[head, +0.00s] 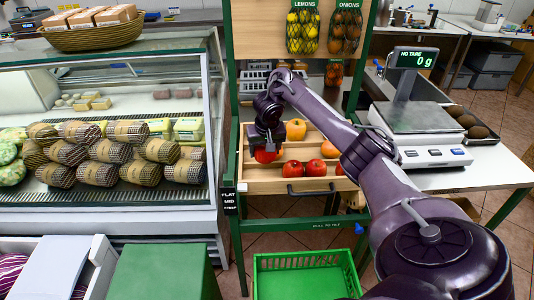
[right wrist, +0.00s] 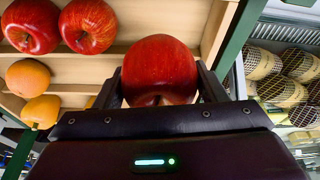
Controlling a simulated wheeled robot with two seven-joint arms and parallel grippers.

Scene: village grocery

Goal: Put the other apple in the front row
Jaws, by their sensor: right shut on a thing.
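My right gripper (head: 266,142) is shut on a red apple (head: 264,156), over the left part of a wooden display rack (head: 262,187). In the right wrist view the held apple (right wrist: 160,70) sits between the two fingers of the right gripper (right wrist: 160,88). Two red apples, one (head: 292,168) and another (head: 316,167), lie in the front row to the right of the held one. They also show in the right wrist view, one (right wrist: 88,25) and the other (right wrist: 30,25). Whether the held apple touches the rack is unclear. My left gripper is out of view.
Yellow-orange fruit (head: 296,129) lies in the rows behind. A glass-fronted cooler (head: 110,205) stands left of the rack's green post. A scale (head: 415,130) stands on the right counter. A green crate (head: 305,275) is on the floor below. My right arm hides the rack's right side.

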